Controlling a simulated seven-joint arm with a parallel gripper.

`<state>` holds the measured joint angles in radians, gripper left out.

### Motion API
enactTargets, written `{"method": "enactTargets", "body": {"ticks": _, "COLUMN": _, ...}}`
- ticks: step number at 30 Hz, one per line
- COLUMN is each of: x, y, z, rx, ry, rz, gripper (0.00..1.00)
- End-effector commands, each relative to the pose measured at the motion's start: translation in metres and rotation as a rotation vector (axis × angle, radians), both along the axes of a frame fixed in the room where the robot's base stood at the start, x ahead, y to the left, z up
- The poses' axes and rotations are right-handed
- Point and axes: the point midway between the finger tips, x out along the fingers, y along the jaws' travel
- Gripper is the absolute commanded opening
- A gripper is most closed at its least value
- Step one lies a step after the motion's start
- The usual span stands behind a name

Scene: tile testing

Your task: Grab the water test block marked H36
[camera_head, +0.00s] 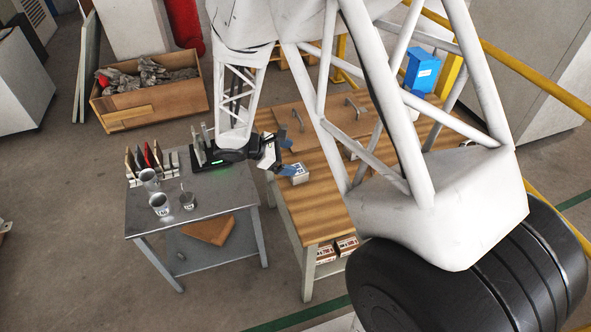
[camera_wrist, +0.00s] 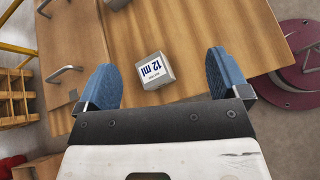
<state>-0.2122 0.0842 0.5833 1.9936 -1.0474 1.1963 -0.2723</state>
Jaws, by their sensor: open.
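A small grey-white block (camera_wrist: 153,71) lies on the wooden table in the wrist view, turned at an angle. The large blue print on its label seems to read "12 ml"; smaller print is too blurred to read, and I cannot make out H36. The block also shows in the head view (camera_head: 299,174) near the left edge of the wooden table. My gripper (camera_wrist: 160,62) is open, its blue fingers to the left and right of the block in the wrist view, with nothing held. In the head view my gripper (camera_head: 286,156) is beside the block.
A grey metal table (camera_head: 222,208) to the left holds metal cups (camera_head: 159,203) and a rack of tiles (camera_head: 150,160). Bare wood surrounds the block.

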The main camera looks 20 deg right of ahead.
Motion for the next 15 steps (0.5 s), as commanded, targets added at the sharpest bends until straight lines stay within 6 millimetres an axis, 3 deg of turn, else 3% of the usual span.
{"method": "enactTargets", "body": {"ticks": 3, "x": 0.013, "y": 0.006, "z": -0.031, "rx": -0.052, "ry": 0.062, "rz": 0.077, "gripper": 0.94}}
{"method": "enactTargets", "body": {"ticks": 9, "x": 0.031, "y": 0.014, "z": -0.074, "rx": -0.128, "ry": 0.145, "rz": 0.192, "gripper": 0.94}}
{"method": "enactTargets", "body": {"ticks": 15, "x": 0.039, "y": 0.02, "z": -0.098, "rx": -0.169, "ry": 0.189, "rz": 0.26, "gripper": 0.94}}
